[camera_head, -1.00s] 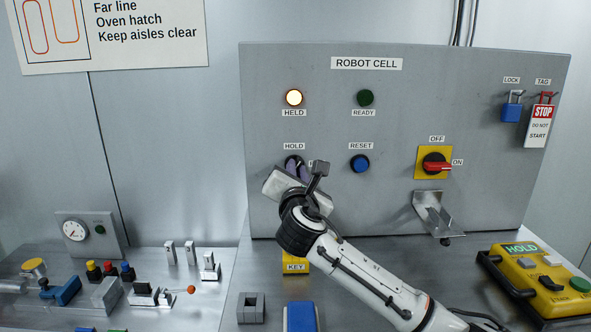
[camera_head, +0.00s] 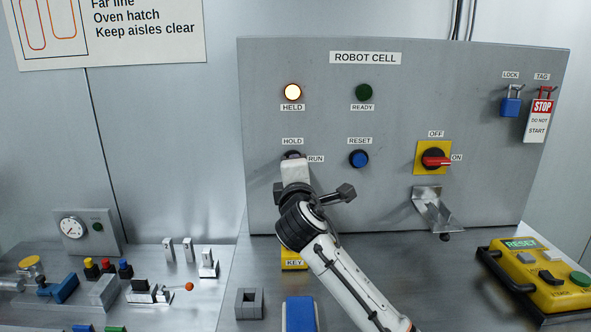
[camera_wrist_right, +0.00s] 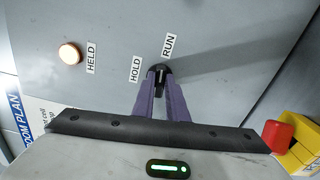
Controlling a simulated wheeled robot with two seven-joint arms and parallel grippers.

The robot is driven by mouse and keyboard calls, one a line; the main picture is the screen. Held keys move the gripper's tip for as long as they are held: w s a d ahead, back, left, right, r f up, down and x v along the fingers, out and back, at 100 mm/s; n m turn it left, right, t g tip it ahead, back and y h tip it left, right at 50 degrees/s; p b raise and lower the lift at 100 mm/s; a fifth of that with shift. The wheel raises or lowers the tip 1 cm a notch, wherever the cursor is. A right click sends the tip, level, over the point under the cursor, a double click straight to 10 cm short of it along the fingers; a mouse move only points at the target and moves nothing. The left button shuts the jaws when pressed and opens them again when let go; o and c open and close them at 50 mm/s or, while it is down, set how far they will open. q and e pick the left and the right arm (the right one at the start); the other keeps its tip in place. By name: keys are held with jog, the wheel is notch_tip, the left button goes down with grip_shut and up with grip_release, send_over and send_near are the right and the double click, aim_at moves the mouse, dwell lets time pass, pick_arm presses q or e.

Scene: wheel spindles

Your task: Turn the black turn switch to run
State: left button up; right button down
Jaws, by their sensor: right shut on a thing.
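The black turn switch (camera_head: 293,154) is on the grey ROBOT CELL panel, under the HOLD label and left of the RUN label. In the head view my right gripper (camera_head: 292,159) is at the switch and covers most of it. In the right wrist view the two purple fingers (camera_wrist_right: 161,82) are shut on the black switch (camera_wrist_right: 161,72), one on each side. There the HOLD and RUN labels stand on either side of the switch. The fingers hide much of the knob, so its exact pointing is hard to tell. My left gripper is out of view.
The HELD lamp (camera_head: 292,92) is lit; the green READY lamp (camera_head: 364,92) looks dark. The blue RESET button (camera_head: 359,158) and red-handled OFF/ON switch (camera_head: 435,158) are to the right. A metal bracket (camera_head: 436,211) juts out below. The yellow pendant (camera_head: 541,274) reads RESET.

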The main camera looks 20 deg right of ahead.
jog(key=shift+f+m, duration=0.1)
jog(key=shift+m, duration=0.5)
jog(key=c, duration=1.8)
grip_release()
jog(key=shift+o, duration=0.2)
jog(key=b+v, duration=0.1)
jog(key=v, duration=0.9)
jog(key=shift+s, duration=0.2)
